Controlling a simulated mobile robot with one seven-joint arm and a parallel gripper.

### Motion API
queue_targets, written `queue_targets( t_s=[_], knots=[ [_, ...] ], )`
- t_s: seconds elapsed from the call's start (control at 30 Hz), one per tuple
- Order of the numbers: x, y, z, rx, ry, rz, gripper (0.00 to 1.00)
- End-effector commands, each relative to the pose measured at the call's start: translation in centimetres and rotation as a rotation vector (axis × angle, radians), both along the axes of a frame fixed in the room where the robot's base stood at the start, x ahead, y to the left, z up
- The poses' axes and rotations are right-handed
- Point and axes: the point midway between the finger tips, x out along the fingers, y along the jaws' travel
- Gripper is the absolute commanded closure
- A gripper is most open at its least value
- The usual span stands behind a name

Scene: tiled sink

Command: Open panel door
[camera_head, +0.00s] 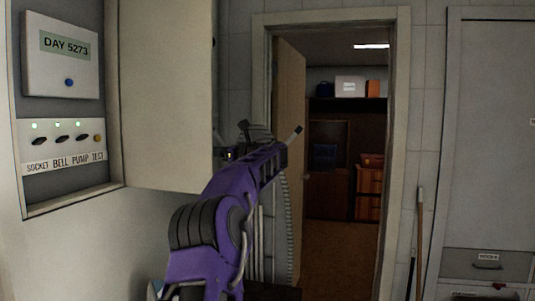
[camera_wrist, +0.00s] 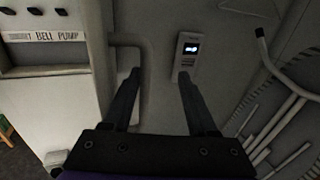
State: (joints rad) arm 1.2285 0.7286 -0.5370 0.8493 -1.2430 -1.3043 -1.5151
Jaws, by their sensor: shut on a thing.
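The panel door (camera_head: 165,95) is a cream slab. It stands swung out from the grey panel box (camera_head: 62,196) at the left, and the box's inside shows. My gripper (camera_head: 243,132) is by the door's lower right edge in the head view, partly hidden by my purple arm. In the wrist view, its two dark fingers (camera_wrist: 158,82) stand either side of a grey bent bar (camera_wrist: 147,70) next to the door's pale edge (camera_wrist: 97,50). The bar looks like the door's handle. The exact contact is hard to see.
The box holds a "DAY 5273" sign (camera_head: 62,55) and a labelled switch strip (camera_head: 62,146). A doorway (camera_head: 345,255) with an open wooden door (camera_head: 290,150) lies behind my arm. Broom handles (camera_head: 419,235) lean by a grey cabinet (camera_head: 490,140) at right.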

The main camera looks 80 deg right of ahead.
Motion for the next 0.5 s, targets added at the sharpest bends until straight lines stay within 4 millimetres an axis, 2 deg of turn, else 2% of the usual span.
queue_targets(
  t_s=[0.03, 0.33, 0.5],
  knots=[
    [-2.5, -1.3, -0.9, 0.008, 0.019, -0.049, 0.74],
    [-4.6, -1.8, -1.2, 0.014, 0.021, -0.05, 0.74],
    [-5.7, -2.0, -1.1, 0.015, 0.02, -0.05, 0.63]
  ],
)
